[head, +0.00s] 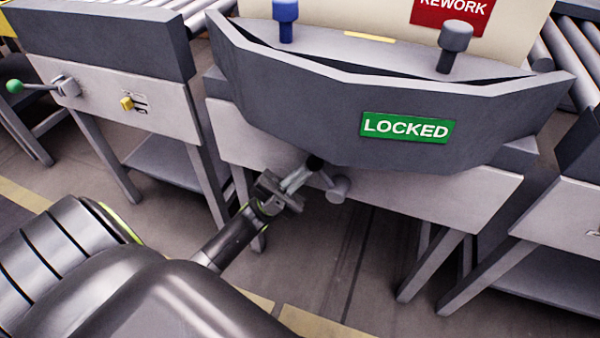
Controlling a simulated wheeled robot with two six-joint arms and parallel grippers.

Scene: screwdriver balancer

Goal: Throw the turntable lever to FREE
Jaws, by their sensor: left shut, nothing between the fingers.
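The turntable lever has a dark knob (315,163) and a short grey shaft running down to a round hub (338,190) on the front of the middle stand. The knob sits just under the turntable's dark curved front wall (290,110). A green sign on that wall reads LOCKED (407,128). My left gripper (302,174) is shut and empty, with its fingertips right beside the knob on its left. I cannot tell whether they touch it. The fingers partly hide the stand panel behind. My right gripper is out of view.
A left stand has a green-knobbed lever (14,87) and a yellow switch (127,103). A blue peg (285,18) and a grey peg (455,42) stand on the turntable, before a red REWORK sign (452,12). Floor below the lever is clear.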

